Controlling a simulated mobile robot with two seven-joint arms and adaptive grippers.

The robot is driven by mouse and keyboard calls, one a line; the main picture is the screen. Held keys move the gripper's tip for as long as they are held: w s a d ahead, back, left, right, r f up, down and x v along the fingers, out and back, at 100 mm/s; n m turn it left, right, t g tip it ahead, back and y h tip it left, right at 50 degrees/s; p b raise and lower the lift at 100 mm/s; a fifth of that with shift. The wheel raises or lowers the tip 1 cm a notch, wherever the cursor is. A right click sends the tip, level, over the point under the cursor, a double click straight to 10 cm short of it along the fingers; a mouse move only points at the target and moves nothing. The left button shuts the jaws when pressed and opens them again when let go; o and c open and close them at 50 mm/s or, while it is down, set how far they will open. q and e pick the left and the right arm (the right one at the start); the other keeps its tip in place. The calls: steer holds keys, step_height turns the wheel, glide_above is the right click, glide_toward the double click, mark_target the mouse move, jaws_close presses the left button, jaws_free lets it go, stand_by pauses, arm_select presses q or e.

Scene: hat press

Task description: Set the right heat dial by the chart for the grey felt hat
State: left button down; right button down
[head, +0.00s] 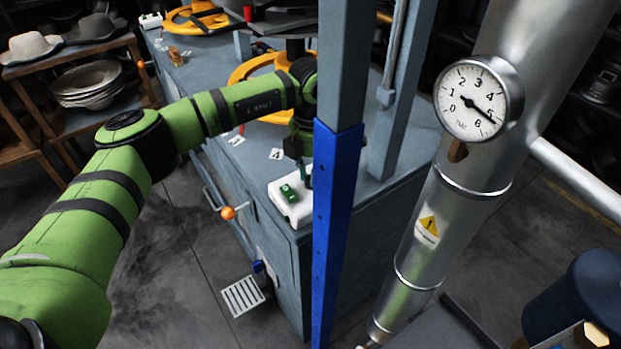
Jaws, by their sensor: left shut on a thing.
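My left gripper (303,150) reaches over the near end of the blue-grey bench (284,238), pointing down. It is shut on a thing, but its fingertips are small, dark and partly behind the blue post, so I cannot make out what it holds. Just below it is a white box (291,209) with a green switch (288,193) on top. No heat dial or heat chart can be made out clearly. A grey hat (96,28) and a paler hat (31,47) sit on the wooden shelf at upper left. My right gripper is not in view.
A blue post (335,220) stands close in front of the bench. A silver pipe with a round gauge (478,98), needle near 5, rises at right. Yellow handwheels (252,70) and small cards (276,154) are on the bench. An orange-knobbed lever (228,212) sticks out in front.

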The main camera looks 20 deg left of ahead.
arm_select(q)
steer(key=m+b, duration=0.2)
steer(key=m, duration=0.2)
steer(key=shift+d+m, duration=0.1)
steer(key=shift+m, duration=0.3)
stand_by(0.4)
steer(key=c, duration=1.1)
jaws_free()
steer(key=shift+c, duration=0.2)
steer(key=shift+r, duration=0.1)
step_height(320, 180, up, 12)
